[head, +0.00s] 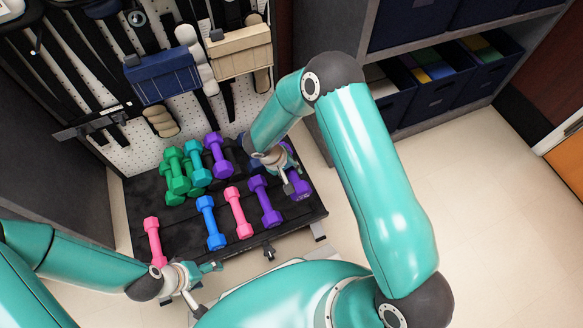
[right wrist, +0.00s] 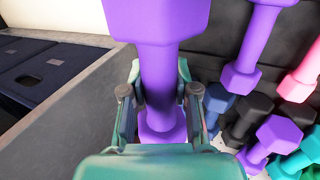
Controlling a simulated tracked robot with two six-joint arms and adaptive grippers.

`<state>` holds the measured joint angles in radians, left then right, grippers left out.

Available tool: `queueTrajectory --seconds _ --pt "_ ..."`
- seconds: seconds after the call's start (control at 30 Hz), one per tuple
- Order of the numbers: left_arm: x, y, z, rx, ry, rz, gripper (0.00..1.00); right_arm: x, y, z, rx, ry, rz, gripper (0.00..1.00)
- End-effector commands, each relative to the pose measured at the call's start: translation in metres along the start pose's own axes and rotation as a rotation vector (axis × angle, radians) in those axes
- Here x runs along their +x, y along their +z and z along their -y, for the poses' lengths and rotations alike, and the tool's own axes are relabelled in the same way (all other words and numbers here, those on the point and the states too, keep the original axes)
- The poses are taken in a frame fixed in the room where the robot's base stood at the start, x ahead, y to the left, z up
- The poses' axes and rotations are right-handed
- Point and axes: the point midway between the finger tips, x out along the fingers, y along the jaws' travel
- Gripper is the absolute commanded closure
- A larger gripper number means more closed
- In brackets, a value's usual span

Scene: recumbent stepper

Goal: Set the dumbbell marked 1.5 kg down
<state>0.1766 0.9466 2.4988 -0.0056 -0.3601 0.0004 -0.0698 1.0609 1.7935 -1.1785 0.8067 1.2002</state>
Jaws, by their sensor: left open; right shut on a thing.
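A purple dumbbell (head: 299,187) is at the right end of the black rack (head: 141,196) in the head view. My right gripper (head: 285,176) is shut on it. In the right wrist view the held purple dumbbell (right wrist: 157,75) has its handle between the two fingers of my right gripper (right wrist: 158,95), one head on each side of them. Its weight mark is not readable, and I cannot tell whether it touches the rack. My left gripper (head: 207,289) is open and empty, in front of the rack near a pink dumbbell.
On the rack's front row lie a pink (head: 153,241), a blue (head: 210,222), another pink (head: 238,212) and a purple dumbbell (head: 264,201). Green and purple ones stand behind. A pegboard (head: 150,150) with straps rises at the back. Shelves with bins (head: 470,80) are right.

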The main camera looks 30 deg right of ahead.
Motion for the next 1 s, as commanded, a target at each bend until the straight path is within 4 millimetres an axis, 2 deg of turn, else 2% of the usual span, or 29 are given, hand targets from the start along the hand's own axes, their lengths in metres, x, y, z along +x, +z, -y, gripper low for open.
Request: queueTrajectory --seconds 0.03,0.1,0.4,0.77,1.0 --pt "0.007 0.0 0.002 0.0 0.0 0.0 0.33 0.013 0.0 0.005 0.0 0.003 0.0 1.0" --pt "0.011 0.0 0.004 0.0 0.0 0.0 0.33 0.028 0.0 0.01 0.0 0.003 0.001 1.0" --pt "0.028 0.0 0.01 0.0 0.0 0.0 0.33 0.08 -0.001 0.032 0.001 0.002 -0.001 1.0" --pt "0.034 0.0 0.012 0.0 0.0 0.0 0.33 0.099 -0.002 0.04 0.001 0.003 -0.003 1.0" --pt "0.044 0.0 0.016 0.0 0.0 0.0 0.33 0.126 -0.001 0.051 -0.001 0.003 -0.001 1.0"
